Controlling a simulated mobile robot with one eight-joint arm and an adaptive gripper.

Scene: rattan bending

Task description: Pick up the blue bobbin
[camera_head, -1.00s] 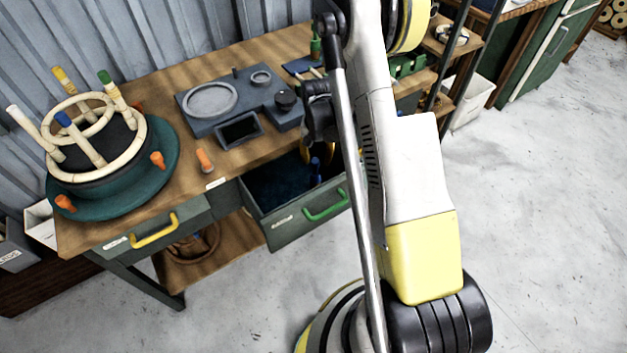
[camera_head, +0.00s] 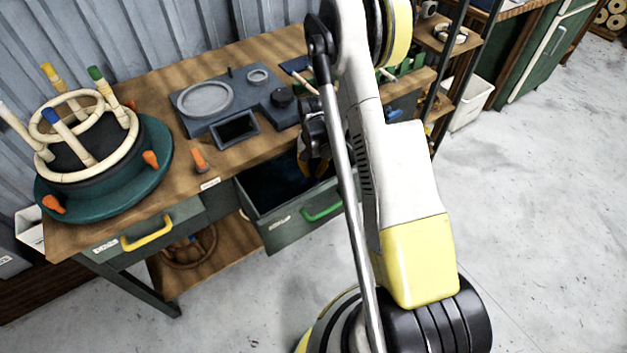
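The open drawer (camera_head: 283,236) with the green handle hangs out from the front of the wooden workbench. Its inside is dark blue and shadowed. My gripper (camera_head: 312,168) hangs down at the right part of this drawer, with orange-yellow parts showing at its lower end. My own arm covers much of it, so its opening does not show. I cannot clearly make out a blue bobbin now; the spot by the fingers is dark and partly hidden.
A round teal stand (camera_head: 150,190) with a rattan stool frame and coloured-tipped legs fills the bench's left end. A grey fixture block (camera_head: 222,108) sits behind the drawer. An orange peg (camera_head: 200,160) stands near the front edge. A drawer with a yellow handle (camera_head: 147,232) is shut.

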